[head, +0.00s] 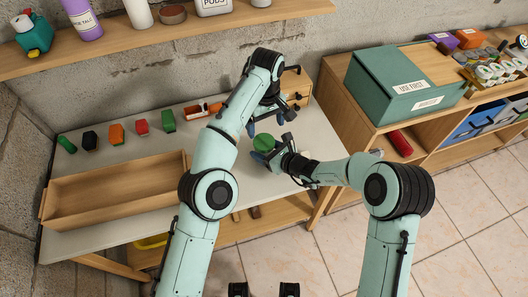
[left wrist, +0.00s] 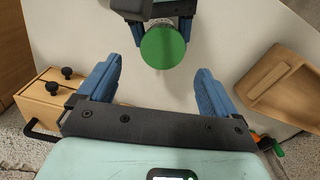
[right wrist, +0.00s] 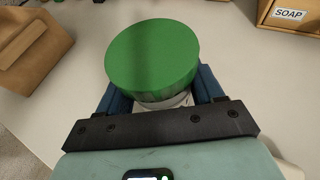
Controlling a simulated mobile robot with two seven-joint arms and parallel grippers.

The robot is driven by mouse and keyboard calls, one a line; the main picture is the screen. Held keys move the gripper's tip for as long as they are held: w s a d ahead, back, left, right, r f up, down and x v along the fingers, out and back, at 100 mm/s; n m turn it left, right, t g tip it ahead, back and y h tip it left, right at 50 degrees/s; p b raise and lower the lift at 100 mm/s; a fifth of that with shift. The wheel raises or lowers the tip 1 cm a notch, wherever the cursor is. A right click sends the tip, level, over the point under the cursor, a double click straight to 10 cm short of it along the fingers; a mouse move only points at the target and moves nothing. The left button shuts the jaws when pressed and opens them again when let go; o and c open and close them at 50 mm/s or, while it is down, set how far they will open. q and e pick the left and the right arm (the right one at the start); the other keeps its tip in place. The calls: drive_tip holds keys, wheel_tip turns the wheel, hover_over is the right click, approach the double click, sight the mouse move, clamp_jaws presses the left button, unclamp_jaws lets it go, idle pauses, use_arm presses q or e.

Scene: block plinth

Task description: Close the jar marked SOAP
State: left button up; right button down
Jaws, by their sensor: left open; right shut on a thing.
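A clear jar (right wrist: 165,103) with a round green lid (right wrist: 152,55) on top stands over the pale table. I cannot tell whether the lid is fully tightened, and no mark on the jar is readable. My right gripper (head: 268,150) is shut around the jar's body, below the green lid, which also shows in the head view (head: 263,141). My left gripper (left wrist: 157,88) is open and empty, its blue fingers apart. In the left wrist view the green lid (left wrist: 163,47) is just beyond those fingertips, not between them. A wooden box (right wrist: 290,14) carries a SOAP label.
A long wooden tray (head: 115,190) lies at the table's left. Several small coloured objects, including a red one (head: 141,127), line the table's back. A green box (head: 405,85) stands on the shelf unit at right. A wall shelf (head: 160,38) runs above.

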sight(264, 141)
use_arm(q)
drive_tip(key=shift+a+r+n, duration=0.15)
drive_tip(key=shift+r+n, duration=0.05)
drive_tip(key=shift+n, duration=0.4)
drive_tip(key=shift+a+r+n, duration=0.15)
drive_tip(key=shift+r+n, duration=0.05)
drive_tip(key=shift+n, duration=0.4)
drive_tip(key=shift+f, duration=4)
drive_tip(key=c, duration=1.1)
drive_tip(key=shift+o, duration=0.2)
drive_tip(key=m, duration=0.7)
